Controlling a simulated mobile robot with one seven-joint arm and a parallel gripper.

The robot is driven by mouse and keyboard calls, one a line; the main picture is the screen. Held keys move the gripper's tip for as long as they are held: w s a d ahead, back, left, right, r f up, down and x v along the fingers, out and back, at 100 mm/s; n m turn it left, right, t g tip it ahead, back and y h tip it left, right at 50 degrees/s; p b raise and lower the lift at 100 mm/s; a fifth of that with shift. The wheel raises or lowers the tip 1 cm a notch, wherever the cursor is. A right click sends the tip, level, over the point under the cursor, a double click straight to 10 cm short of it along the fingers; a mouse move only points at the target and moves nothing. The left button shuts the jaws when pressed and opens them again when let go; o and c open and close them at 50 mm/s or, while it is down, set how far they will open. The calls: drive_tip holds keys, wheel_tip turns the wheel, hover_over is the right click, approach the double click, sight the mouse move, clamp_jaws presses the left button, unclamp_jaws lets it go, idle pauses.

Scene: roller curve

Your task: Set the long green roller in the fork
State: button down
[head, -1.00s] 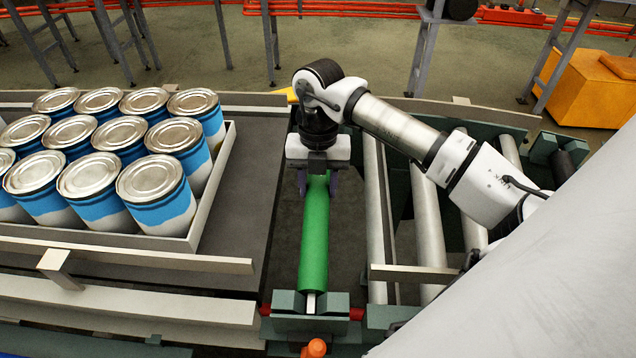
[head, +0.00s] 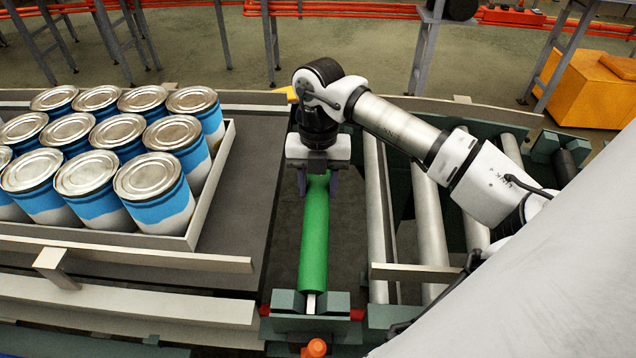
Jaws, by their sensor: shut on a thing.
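The long green roller (head: 314,240) lies lengthwise in the gap between the dark belt and the first steel roller. Its near end, with a pale shaft tip, sits at the near green fork (head: 309,318). From this view I cannot tell how deep the shaft rests in the slot. My gripper (head: 317,180) points down and is shut on the roller toward its far end, with a finger on each side. The roller's far end and any far fork are hidden behind my gripper and wrist.
A tray (head: 213,190) of blue and white cans stands on the belt (head: 245,200) at the left. Steel rollers (head: 428,215) lie to the right of the green roller. Pale rails (head: 415,273) run along the near side. An orange knob (head: 315,348) is below the near fork.

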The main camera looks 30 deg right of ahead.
drive_tip(key=shift+f+b, duration=0.1)
drive_tip(key=shift+b, duration=0.3)
idle(0.4)
drive_tip(key=c, duration=0.7)
unclamp_jaws()
drive_tip(key=shift+c, duration=0.7)
drive_tip(key=shift+r+p, duration=1.6)
drive_tip(key=shift+r, duration=1.9)
